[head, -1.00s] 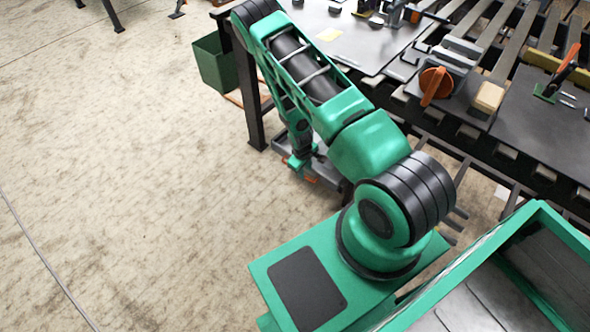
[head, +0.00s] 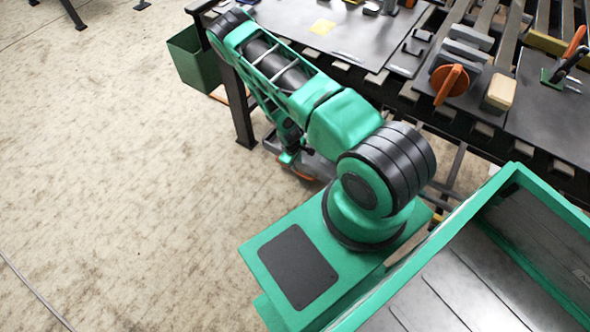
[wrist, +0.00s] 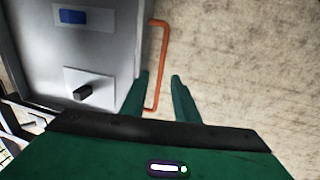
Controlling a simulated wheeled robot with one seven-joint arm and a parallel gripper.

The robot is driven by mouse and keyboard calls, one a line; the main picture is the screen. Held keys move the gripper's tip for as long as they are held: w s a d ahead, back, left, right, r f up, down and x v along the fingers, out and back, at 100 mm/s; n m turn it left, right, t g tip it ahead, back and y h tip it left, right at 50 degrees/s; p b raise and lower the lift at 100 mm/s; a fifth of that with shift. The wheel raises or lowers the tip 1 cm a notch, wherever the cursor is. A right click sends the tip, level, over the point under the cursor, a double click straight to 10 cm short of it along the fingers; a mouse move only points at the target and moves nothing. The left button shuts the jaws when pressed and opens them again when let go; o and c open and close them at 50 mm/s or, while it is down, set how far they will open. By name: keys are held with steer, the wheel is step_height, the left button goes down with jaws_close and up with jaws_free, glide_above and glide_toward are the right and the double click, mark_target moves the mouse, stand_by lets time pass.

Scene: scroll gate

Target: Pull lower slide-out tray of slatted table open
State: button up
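The slatted table (head: 480,140) stands at the upper right in the head view. The lower slide-out tray (head: 320,166) is a grey box low beneath its near left end, partly hidden by my arm. In the wrist view the tray (wrist: 90,50) fills the upper left, with an orange U-shaped handle (wrist: 163,45) on its right side. My gripper (wrist: 160,76) has its two green fingers apart, with the lower part of the handle bar between them and a gap beside it. In the head view my gripper (head: 288,158) is low beside the tray; its fingertips are unclear.
A green bin (head: 193,58) hangs at the table's left end, near a dark table leg (head: 240,110). Clamps, an orange knob (head: 450,84) and plates sit on the table. The pale floor (head: 120,170) on the left is open.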

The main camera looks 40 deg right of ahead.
mark_target(297, 172)
steer(key=f, duration=0.5)
steer(key=d+f, duration=0.1)
steer(key=f, duration=0.1)
steer(key=shift+w+d+f, duration=0.1)
steer(key=shift+w+f, duration=0.2)
jaws_close()
